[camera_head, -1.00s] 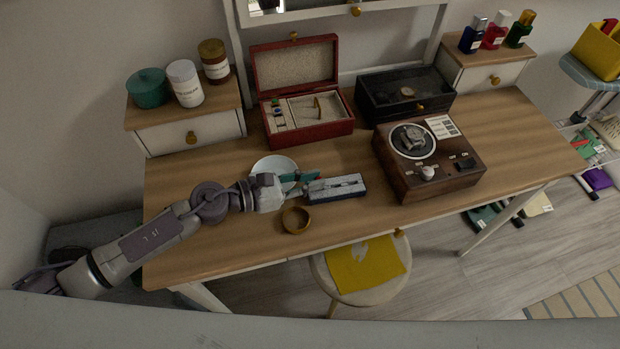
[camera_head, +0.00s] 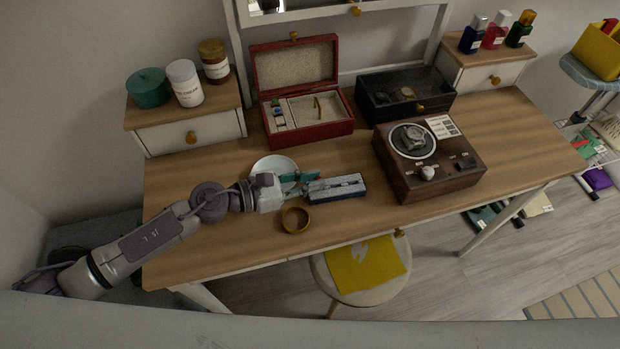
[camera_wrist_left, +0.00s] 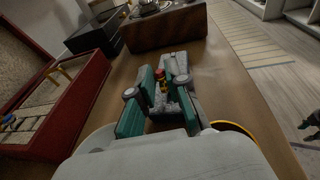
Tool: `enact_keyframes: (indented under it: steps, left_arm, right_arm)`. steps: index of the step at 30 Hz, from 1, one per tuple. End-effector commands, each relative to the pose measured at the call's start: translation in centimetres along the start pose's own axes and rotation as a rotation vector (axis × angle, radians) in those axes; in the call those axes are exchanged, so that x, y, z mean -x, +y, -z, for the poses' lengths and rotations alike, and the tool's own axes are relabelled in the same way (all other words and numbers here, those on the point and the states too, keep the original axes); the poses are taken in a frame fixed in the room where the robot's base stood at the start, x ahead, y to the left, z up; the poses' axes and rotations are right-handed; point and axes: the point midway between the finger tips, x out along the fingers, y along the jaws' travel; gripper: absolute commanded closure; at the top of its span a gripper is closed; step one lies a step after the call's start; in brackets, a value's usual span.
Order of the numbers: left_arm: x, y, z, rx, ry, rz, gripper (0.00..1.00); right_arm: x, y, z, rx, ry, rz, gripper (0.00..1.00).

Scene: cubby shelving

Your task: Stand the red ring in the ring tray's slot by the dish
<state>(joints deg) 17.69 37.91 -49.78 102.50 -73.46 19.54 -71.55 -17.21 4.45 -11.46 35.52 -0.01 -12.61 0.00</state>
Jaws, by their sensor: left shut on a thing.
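My left gripper (camera_head: 306,184) is over the left end of the ring tray (camera_head: 345,187), a long, low, pale grey-blue tray. In the left wrist view, its teal fingers (camera_wrist_left: 162,84) are shut on the small red ring (camera_wrist_left: 160,75), which has a gold-coloured part. The ring is at the near part of the ring tray (camera_wrist_left: 182,66); whether it is in a slot or just above one cannot be told. A white dish (camera_head: 262,166) lies behind the gripper, partly hidden by it.
A small brass-coloured bowl (camera_head: 295,220) stands just in front of the gripper. An open red jewellery box (camera_head: 318,131) is behind, with a black box (camera_head: 385,107) and brown wooden watch box (camera_head: 440,178) to the right. The table (camera_head: 210,238) is clear at front left.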

Motion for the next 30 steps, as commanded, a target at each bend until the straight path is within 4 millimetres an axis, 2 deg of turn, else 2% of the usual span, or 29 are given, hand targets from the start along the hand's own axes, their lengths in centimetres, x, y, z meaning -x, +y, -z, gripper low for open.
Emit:
enact_keyframes:
  steps: [27, 28, 30]
  left_arm:
    - [-0.5, 0.0, 2.3, 0.0, 0.0, 0.0, 0.98]
    - [-0.4, 0.0, 2.1, 0.0, 0.0, 0.0, 0.8]
    - [-0.4, 0.0, 2.1, 0.0, 0.0, 0.0, 0.68]
  right_arm:
    - [-2.2, 0.1, -0.2, 0.001, 0.0, -0.001, 0.6]
    - [-2.1, 0.1, -0.2, 0.001, 0.0, -0.002, 0.6]
    - [-2.0, 0.1, -0.2, 0.001, 0.0, -0.002, 0.6]
